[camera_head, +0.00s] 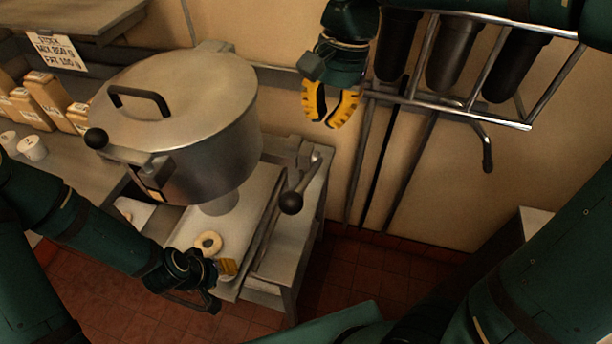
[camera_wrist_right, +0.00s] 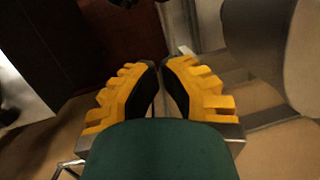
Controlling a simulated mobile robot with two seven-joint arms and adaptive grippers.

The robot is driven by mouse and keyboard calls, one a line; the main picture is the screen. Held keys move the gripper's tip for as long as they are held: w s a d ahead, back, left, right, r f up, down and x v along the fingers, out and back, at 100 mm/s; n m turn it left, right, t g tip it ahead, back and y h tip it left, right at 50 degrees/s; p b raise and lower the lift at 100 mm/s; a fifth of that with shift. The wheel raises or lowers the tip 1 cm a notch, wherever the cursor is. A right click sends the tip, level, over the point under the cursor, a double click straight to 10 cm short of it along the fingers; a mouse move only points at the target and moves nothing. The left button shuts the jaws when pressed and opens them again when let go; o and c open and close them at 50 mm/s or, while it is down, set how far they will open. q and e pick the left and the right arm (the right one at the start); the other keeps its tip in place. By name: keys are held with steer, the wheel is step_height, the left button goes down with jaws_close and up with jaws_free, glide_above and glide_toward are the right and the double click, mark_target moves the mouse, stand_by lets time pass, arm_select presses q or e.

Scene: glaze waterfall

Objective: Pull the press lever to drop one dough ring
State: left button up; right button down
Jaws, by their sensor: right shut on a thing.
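The large steel hopper (camera_head: 190,125) of the press stands at the left. A lever (camera_head: 122,152) with a black ball knob (camera_head: 97,138) sticks out from its left side. A pale dough ring (camera_head: 208,243) lies on the tray (camera_head: 252,215) below it. My left gripper (camera_head: 229,267) is beside the ring at the tray's front; whether its jaws are closed is unclear. My right gripper (camera_head: 328,122) hangs near the wall, right of the hopper and apart from that knob. Its yellow fingers show close together in the right wrist view (camera_wrist_right: 160,65); what they grip cannot be made out.
A second lever (camera_head: 306,178) with a dark ball knob stands on the tray stand's right side. A metal rack (camera_head: 470,105) with black cylinders hangs on the wall at the right. Boxes (camera_head: 42,103) and small jars (camera_head: 32,148) line the left shelf.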

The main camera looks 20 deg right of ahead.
arm_select(q)
steer(key=shift+w+f+b, duration=0.15)
steer(key=shift+f+b, duration=0.55)
steer(key=shift+f, duration=0.15)
arm_select(e)
glide_above(305, 180)
steer(key=s+d, duration=0.1)
steer(key=s, duration=0.1)
steer(key=w+d+x, duration=0.1)
steer(key=d+x, duration=0.1)
steer(key=x, duration=0.8)
arm_select(q)
steer(key=shift+f, duration=0.1)
arm_select(e)
steer(key=shift+s+a+f, duration=0.55)
steer(key=shift+s, duration=0.15)
steer(key=shift+s+a+f, duration=0.5)
steer(key=shift+s+f, duration=0.1)
steer(key=shift+s, duration=0.05)
arm_select(q)
steer(key=shift+f, duration=0.1)
